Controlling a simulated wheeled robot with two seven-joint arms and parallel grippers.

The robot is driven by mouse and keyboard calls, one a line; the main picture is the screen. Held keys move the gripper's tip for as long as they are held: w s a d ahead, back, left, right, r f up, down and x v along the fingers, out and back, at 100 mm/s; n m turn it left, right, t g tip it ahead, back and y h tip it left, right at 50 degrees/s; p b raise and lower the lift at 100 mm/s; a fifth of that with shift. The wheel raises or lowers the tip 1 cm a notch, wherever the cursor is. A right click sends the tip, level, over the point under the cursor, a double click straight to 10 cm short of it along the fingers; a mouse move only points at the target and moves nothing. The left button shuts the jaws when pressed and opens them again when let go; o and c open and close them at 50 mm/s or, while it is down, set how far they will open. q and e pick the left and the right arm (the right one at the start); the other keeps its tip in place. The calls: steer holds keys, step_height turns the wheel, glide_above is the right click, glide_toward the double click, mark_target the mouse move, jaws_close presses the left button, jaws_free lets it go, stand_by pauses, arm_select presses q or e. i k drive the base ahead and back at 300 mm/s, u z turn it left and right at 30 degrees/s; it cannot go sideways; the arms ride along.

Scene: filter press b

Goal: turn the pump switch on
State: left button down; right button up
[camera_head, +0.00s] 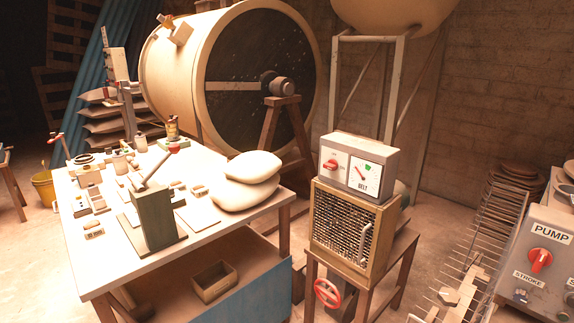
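The pump switch (540,261) is a red rotary knob on a pale disc at the right edge of the head view. It sits on a grey control box (512,262) under a label reading PUMP. Its red handle looks close to upright, tilted slightly; I cannot read any position marks around it. A STROKE label (528,279) is below it, with a small dark knob (521,295) underneath. The right side of the box is cut off by the picture edge. Neither of my grippers is in view.
A second grey box (359,143) labelled BELT, with a red knob (331,165), stands on a mesh-fronted cabinet in the middle. A cluttered white table (105,262) is at left. A wire rack (490,215) stands left of the pump box. Some floor (424,262) is clear between.

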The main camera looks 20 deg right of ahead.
mark_target(540, 257)
steer(key=z, duration=1)
steer(key=i, duration=1)
steer(key=z, duration=0.7)
